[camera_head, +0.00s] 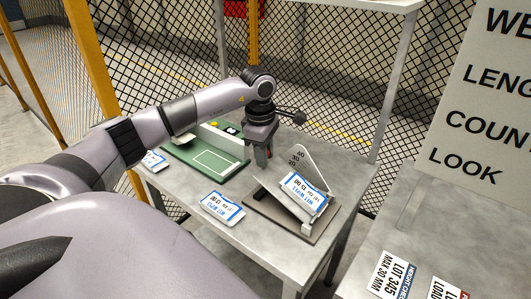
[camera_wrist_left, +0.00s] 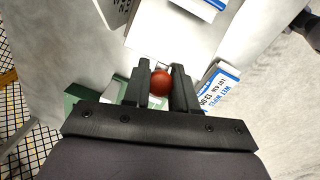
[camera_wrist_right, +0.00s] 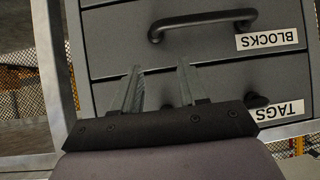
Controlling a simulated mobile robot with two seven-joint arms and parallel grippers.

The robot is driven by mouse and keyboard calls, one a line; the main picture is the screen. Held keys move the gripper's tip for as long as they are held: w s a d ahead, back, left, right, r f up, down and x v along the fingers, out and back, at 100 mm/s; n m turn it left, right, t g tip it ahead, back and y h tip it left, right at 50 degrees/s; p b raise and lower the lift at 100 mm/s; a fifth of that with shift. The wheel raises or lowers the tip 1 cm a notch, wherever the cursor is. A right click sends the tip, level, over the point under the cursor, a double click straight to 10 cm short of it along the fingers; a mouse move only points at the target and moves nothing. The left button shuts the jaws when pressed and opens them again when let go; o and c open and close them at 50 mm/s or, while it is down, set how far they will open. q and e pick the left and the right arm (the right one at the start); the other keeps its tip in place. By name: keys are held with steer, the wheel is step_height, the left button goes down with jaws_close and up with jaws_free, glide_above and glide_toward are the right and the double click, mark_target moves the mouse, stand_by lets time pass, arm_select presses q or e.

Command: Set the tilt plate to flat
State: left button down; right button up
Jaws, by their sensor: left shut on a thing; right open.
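The tilt plate (camera_head: 274,190) stands sloped on a dark base (camera_head: 256,211) on the metal table in the head view. A blue and white wipes pack (camera_head: 304,194) lies on it. An upright white angle scale (camera_head: 312,164) with printed numbers stands behind it. My left gripper (camera_head: 264,154) is beside the plate's raised side, pointing down. In the left wrist view, the left gripper (camera_wrist_left: 160,78) is shut on a red round knob (camera_wrist_left: 160,84). The knob's link to the plate is hidden. My right gripper (camera_wrist_right: 159,74) is open and empty in the right wrist view.
Another wipes pack (camera_head: 223,207) lies on the table left of the plate. A green board (camera_head: 205,160) with a white raised back is behind it. Drawers (camera_wrist_right: 190,45) labelled BLOCKS and TAGS face my right gripper. A second table (camera_head: 370,255) holds cards at the right.

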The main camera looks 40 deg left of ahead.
arm_select(q)
steer(key=f+h+b, duration=0.1)
steer(key=f, duration=0.1)
steer(key=a+f+h+b, duration=0.1)
steer(key=f+b, duration=0.1)
steer(key=a+f+h+b, duration=0.1)
steer(key=f+b, duration=0.1)
steer(key=f, duration=0.1)
steer(key=shift+s+a, duration=0.2)
steer(key=shift+a, duration=0.05)
steer(key=shift+a+f+b, duration=0.1)
steer(key=shift+f+b, duration=0.2)
steer(key=c, duration=0.9)
jaws_free()
steer(key=v, duration=0.7)
steer(key=shift+s+a+r, duration=0.1)
steer(key=shift+a+r, duration=0.05)
